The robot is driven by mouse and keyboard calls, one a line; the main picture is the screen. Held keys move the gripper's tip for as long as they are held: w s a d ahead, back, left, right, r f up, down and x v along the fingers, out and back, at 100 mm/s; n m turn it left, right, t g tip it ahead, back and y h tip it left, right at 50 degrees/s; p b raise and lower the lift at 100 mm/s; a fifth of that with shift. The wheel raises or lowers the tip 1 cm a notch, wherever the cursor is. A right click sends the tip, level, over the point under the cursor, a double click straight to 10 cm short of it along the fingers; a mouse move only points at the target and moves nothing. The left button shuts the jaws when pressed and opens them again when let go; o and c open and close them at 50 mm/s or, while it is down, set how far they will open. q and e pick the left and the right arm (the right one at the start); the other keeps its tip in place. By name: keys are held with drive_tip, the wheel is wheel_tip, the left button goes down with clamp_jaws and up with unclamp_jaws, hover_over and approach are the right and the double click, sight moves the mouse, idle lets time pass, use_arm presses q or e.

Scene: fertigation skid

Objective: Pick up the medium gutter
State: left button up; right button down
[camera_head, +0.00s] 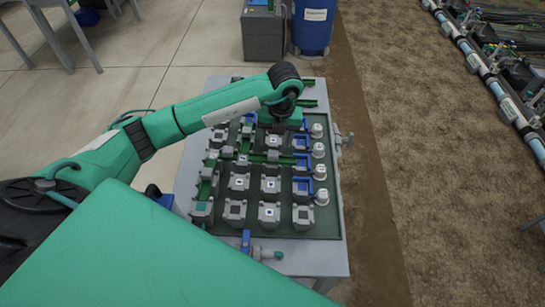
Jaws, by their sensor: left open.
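Several green gutter pieces lie on the dark board on the table. One short piece (308,103) lies at the far right edge. Another runs along the left side (208,183), and one crosses the middle (262,157). I cannot tell for sure which one is the medium gutter. My left gripper (275,128) points down over the far middle part of the board. It is open. Its fingertips and what lies right under them are mostly hidden by the wrist and gripper body. My right gripper is not in view.
Grey square blocks (269,213), blue channel pieces (302,186) and white round caps (321,197) crowd the board (322,225). A tap (344,137) sticks out at the right edge. A grey cabinet (264,36) and blue barrel (313,30) stand behind.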

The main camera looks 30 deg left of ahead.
sight(273, 153)
use_arm(q)
drive_tip(key=f, duration=0.1)
drive_tip(key=f+p, duration=0.1)
drive_tip(key=f, duration=0.2)
drive_tip(key=shift+s+a+f+p, duration=0.2)
drive_tip(key=shift+s+f+p, duration=0.1)
drive_tip(key=shift+p, duration=0.1)
drive_tip(key=shift+f, duration=0.5)
drive_tip(key=c, duration=1.1)
